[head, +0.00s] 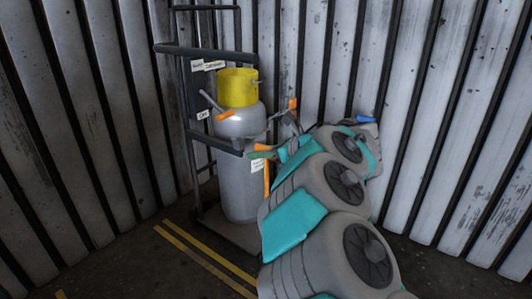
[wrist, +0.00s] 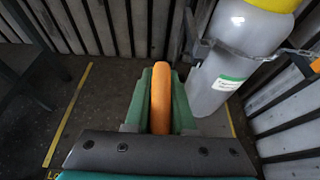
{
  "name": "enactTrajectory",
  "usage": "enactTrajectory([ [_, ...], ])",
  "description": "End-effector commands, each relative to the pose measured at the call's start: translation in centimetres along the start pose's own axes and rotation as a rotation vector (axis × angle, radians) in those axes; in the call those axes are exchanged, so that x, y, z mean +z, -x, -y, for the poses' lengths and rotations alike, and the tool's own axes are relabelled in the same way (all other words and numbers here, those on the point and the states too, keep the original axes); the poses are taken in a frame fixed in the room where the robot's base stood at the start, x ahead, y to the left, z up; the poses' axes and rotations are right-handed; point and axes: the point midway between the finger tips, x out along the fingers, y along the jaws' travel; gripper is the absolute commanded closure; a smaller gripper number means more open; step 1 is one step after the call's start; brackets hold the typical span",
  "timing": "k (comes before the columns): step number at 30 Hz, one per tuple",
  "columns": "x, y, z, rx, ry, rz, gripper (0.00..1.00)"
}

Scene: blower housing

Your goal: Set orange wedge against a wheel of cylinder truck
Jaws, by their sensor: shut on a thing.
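The orange wedge (wrist: 160,95) is held between the green fingers of my gripper (wrist: 161,100) in the wrist view, its long side running away from the camera. In the head view my gripper (head: 262,154) is in front of the cylinder's right side, with an orange patch at the fingers. The cylinder truck (head: 187,110) is a dark upright frame with a base plate (head: 232,234) on the floor. It carries a grey cylinder (head: 238,190) with a yellow collar (head: 237,88); the cylinder (wrist: 225,75) is right of the wedge in the wrist view. I cannot make out the truck's wheels.
Corrugated metal walls (head: 90,110) meet behind the truck. Yellow lines (head: 205,258) mark the dark floor in front of it. The floor left of the truck looks clear.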

Motion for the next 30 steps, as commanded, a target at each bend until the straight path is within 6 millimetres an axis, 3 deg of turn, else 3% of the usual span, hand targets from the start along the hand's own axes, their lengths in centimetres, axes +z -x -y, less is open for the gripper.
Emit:
enactTrajectory([
  [21,1.4,-6.0,-0.1,0.004,0.002,0.003,1.0],
  [30,1.5,-7.5,0.0,-0.001,0.0,0.001,1.0],
])
